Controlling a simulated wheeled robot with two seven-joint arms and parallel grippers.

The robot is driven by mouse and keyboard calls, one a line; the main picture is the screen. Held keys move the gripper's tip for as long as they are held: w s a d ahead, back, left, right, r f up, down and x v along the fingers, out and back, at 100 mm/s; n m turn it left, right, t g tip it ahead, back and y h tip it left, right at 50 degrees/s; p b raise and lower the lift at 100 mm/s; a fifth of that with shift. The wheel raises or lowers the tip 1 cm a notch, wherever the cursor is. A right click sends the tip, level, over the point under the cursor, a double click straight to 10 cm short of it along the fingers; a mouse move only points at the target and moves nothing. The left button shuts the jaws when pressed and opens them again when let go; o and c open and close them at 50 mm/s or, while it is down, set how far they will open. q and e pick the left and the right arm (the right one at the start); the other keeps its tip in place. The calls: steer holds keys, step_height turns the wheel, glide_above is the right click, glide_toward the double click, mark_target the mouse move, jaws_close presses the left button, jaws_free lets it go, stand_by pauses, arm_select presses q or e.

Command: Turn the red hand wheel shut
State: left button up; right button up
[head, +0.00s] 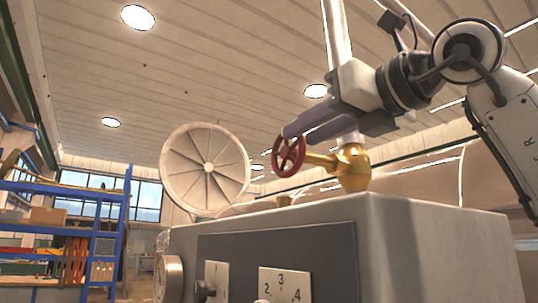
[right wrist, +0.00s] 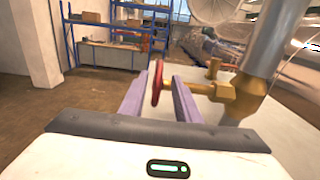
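The red hand wheel (head: 289,156) stands upright on a brass valve stem (head: 322,160), left of the brass valve body (head: 353,167) on top of the grey cabinet. My right gripper (head: 297,133) is at the upper edge of the wheel in the head view, with its purple fingers pointing left. In the right wrist view the wheel (right wrist: 157,82) shows nearly edge-on between the two parted fingers (right wrist: 158,80), with a gap on each side. The right gripper is open and holds nothing. I cannot tell whether a finger touches the stem. My left gripper is not in view.
The grey cabinet (head: 440,245) has a dark panel with numbered dials (head: 281,284). A vertical metal pipe (head: 337,35) rises from the valve body, close to my right gripper. A large round fan-like disc (head: 205,168) stands behind at the left. Blue shelving (head: 60,212) is farther back.

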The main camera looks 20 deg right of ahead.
mark_target(274, 148)
steer(key=p+x, duration=0.2)
steer(key=x, duration=0.6)
steer(key=shift+a+r, duration=0.1)
steer(key=shift+a, duration=0.05)
steer(key=shift+p+x, duration=0.4)
steer(key=shift+x, duration=0.4)
steer(key=shift+c, duration=0.5)
jaws_close()
